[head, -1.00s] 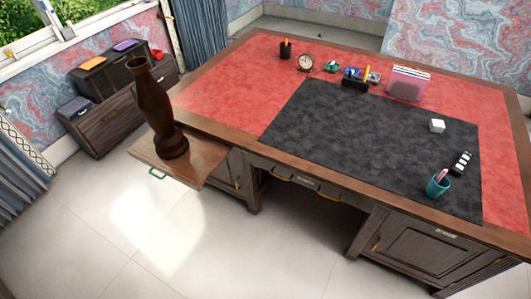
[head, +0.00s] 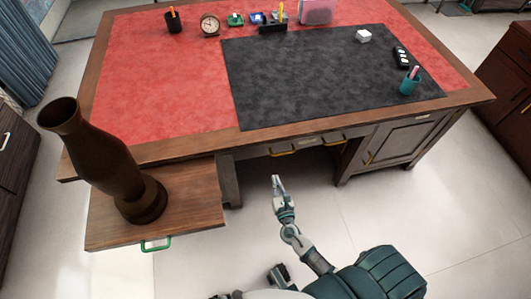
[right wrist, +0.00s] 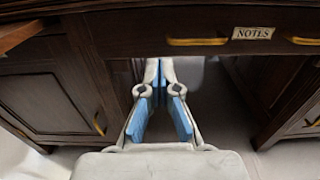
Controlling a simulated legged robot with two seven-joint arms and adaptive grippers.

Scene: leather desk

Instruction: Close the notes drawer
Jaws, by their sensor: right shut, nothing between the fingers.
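The notes drawer (head: 307,144) is a dark wooden drawer under the front edge of the desk, above the knee space. In the right wrist view its NOTES label (right wrist: 253,33) sits between two brass handles. I cannot tell how far its front stands out. My right gripper (head: 277,183) is shut and empty, in front of and below the drawer's left handle (head: 282,152), apart from it in the head view. Its blue-padded fingers also show in the right wrist view (right wrist: 159,72), pointing into the knee space. I cannot make out my left gripper.
A wooden board (head: 195,205) with a green handle (head: 156,245) juts out at the desk's left, bearing a tall brown vase (head: 105,165). A cupboard door (head: 395,140) stands right of the knee space. Pens, a clock and other items lie on the desktop (head: 165,90). The floor in front is clear.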

